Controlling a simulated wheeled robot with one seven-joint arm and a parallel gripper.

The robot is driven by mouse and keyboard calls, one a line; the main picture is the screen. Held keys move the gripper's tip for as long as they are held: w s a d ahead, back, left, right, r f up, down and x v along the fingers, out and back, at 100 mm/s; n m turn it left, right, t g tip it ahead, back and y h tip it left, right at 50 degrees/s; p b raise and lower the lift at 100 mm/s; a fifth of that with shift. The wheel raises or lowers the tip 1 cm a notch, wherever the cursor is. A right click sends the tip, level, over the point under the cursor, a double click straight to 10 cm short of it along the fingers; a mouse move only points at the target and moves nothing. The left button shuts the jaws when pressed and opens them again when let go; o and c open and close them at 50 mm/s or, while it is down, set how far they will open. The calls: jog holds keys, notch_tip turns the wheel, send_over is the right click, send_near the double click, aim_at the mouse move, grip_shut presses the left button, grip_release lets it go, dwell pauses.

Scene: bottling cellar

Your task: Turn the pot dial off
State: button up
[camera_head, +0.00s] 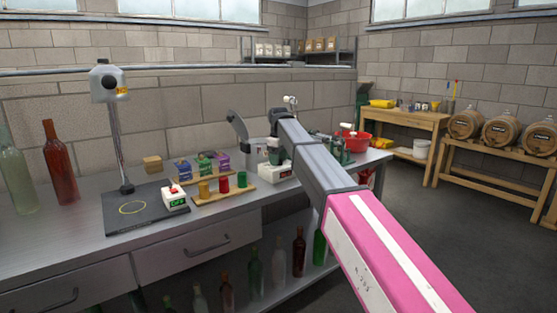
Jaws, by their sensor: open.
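A pot with a white base (280,174) stands on the steel bench, left of my arm's far end. A grey lid (238,124) is tilted up at its left. A small red mark shows on the base's front; I cannot make out the dial or its setting. My gripper (274,156) is over the pot area, small and dark, pointing down with its jaws open. My arm partly covers the pot's right side. I cannot tell whether the gripper touches anything.
Two bottles (60,165) stand far left.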

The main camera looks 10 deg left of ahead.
notch_tip(320, 180, up, 11)
jog(key=shift+f, duration=0.15)
dwell(0.5)
